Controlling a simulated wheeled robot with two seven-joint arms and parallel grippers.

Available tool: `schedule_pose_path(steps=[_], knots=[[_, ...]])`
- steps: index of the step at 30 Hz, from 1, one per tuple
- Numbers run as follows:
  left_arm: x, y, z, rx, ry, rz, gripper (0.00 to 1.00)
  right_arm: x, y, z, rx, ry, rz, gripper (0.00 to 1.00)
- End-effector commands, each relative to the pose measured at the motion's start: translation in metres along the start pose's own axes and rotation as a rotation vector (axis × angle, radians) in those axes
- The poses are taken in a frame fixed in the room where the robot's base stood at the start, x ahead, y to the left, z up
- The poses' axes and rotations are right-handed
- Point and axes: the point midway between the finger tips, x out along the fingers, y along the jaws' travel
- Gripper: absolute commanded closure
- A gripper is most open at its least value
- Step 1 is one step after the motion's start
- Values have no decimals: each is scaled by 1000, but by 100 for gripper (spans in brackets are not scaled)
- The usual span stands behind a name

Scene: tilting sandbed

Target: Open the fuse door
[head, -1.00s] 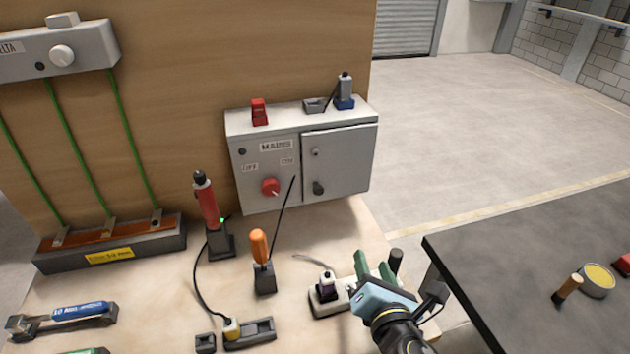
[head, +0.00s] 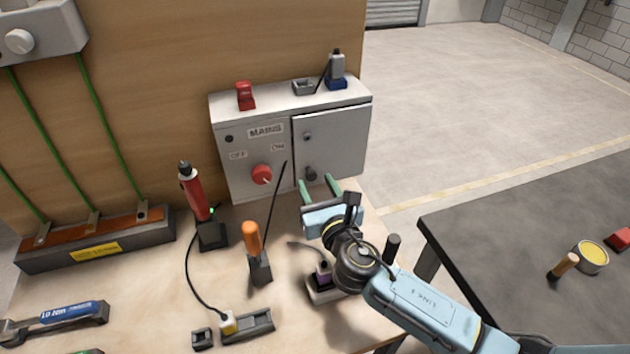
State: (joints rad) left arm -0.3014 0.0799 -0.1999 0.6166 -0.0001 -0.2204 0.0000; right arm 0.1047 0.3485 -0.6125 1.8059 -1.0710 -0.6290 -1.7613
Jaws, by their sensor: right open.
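The grey mains box (head: 240,160) stands at the back of the bench against the wooden panel. Its right part is a grey fuse door (head: 342,140), which is shut. The door has a small dark fitting at upper left and a dark knob (head: 310,174) at lower left. My right gripper (head: 319,188) is open, with its two green fingers pointing at the lower part of the door around the knob's height. I cannot tell whether the fingers touch the door. A red rotary switch (head: 262,174) sits on the box's left part. My left gripper is not in view.
On the box lie a red block (head: 245,96) and a blue-grey tool (head: 337,72). An orange-handled screwdriver (head: 251,238) and a red tool (head: 193,195) stand upright left of my gripper. A dark table (head: 520,235) is at the right.

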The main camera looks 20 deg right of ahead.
Motion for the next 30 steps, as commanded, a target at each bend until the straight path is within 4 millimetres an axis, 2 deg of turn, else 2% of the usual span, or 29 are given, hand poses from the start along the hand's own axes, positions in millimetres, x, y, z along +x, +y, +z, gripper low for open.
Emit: schedule_pose_path(steps=[5, 14, 17, 24, 30], knots=[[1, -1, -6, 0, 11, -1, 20, 15, 0, 0, 2, 1, 0, 56], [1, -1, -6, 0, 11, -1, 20, 18, 0, 0, 2, 1, 0, 56], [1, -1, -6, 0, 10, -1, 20, 17, 0, 0, 2, 1, 0, 66], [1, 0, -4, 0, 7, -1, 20, 17, 0, 0, 2, 1, 0, 98], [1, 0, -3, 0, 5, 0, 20, 17, 0, 0, 2, 1, 1, 100]])
